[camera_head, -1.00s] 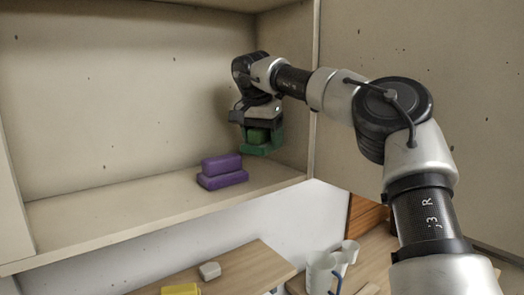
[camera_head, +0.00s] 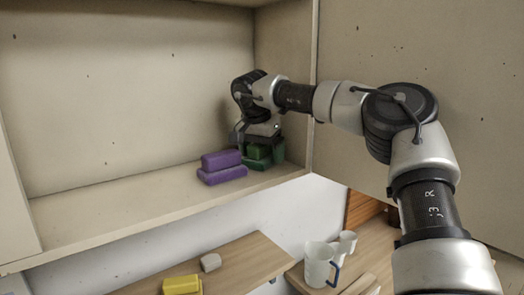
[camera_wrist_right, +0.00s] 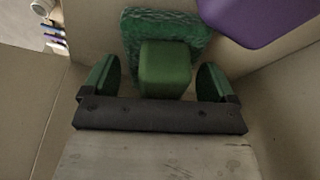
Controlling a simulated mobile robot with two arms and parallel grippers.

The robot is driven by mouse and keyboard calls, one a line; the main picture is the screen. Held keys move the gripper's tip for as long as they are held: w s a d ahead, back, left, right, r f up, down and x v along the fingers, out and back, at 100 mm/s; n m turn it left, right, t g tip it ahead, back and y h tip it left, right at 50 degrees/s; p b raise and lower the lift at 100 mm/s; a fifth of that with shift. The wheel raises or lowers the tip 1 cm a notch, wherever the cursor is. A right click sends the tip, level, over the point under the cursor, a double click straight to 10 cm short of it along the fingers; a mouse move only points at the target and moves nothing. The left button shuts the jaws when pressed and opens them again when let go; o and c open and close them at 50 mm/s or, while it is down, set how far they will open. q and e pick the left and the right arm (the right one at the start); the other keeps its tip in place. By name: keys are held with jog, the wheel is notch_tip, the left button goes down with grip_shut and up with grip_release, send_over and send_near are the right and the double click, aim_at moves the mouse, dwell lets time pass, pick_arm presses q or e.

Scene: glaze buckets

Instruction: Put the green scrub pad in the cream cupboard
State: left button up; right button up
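The green scrub pad (camera_head: 257,152) has a block-shaped grip on a wider rough base. It is at the floor of the cream cupboard (camera_head: 130,90), near its right wall; it appears to rest there. In the right wrist view the pad's grip (camera_wrist_right: 165,70) stands between the two green fingers, with a gap on each side. My right gripper (camera_head: 264,154) is open around the grip, pointing down inside the cupboard. The fingers partly hide the pad in the head view. My left gripper is not in view.
A purple two-tier block (camera_head: 222,168) sits just left of the pad; it shows at the wrist view's top right (camera_wrist_right: 255,18). The cupboard floor farther left is clear.

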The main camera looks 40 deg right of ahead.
aim_at(256, 145)
jog(key=shift+o, duration=0.3)
jog(key=shift+w, duration=0.1)
jog(key=b+v, duration=0.1)
jog(key=v, duration=1)
jog(key=shift+a+r, duration=0.1)
jog(key=shift+r, duration=0.5)
